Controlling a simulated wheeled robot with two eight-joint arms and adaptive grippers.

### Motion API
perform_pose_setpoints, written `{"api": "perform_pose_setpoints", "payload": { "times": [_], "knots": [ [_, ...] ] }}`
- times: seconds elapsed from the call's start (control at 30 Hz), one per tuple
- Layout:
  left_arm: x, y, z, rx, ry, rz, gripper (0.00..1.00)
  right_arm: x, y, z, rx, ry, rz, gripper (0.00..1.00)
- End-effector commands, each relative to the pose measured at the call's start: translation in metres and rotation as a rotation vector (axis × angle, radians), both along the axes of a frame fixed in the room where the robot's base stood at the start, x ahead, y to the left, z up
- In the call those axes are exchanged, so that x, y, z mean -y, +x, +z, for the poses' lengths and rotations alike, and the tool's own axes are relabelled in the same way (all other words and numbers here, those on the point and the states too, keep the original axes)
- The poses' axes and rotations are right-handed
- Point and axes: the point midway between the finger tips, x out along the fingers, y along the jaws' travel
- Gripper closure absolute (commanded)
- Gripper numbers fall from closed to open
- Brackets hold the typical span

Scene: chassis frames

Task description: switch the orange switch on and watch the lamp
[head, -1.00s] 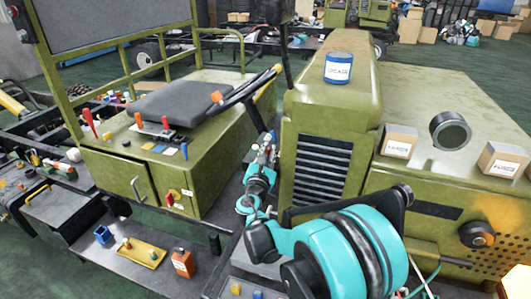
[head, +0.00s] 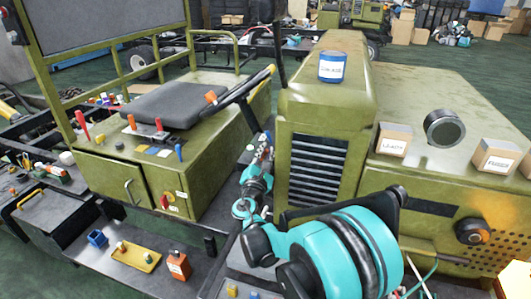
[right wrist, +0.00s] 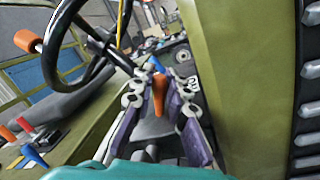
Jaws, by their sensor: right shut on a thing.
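My right gripper (head: 262,145) reaches in beside the steering wheel, left of the green hood's grille. In the right wrist view its fingers (right wrist: 160,98) are shut on the orange switch (right wrist: 158,92), which stands between the purple finger pads. A blue lever tip (right wrist: 157,65) shows just beyond it. In the head view the switch is too small and covered to tell its position. My left gripper is not in view.
The steering wheel (right wrist: 85,40) is close to the left of my right gripper, and the green hood side (right wrist: 240,90) to its right. Red, orange and blue levers stand beside the seat (head: 175,100). Boxes and a can (head: 333,67) rest on the hood.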

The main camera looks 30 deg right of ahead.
Motion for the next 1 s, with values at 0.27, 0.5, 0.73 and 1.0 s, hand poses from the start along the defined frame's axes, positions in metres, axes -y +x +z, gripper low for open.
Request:
{"api": "perform_pose_setpoints", "payload": {
  "times": [0.27,0.5,0.73,1.0],
  "knots": [
    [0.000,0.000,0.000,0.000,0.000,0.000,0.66,0.000,0.000,0.000,0.000,0.001,-0.001,0.64],
    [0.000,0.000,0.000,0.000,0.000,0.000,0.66,-0.005,-0.005,-0.001,0.000,0.001,0.001,0.64],
    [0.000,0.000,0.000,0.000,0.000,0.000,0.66,-0.036,-0.037,-0.006,-0.001,0.001,0.003,0.64],
    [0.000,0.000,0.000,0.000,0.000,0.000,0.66,-0.071,-0.075,-0.012,0.000,0.001,0.003,0.64]
  ]
}}
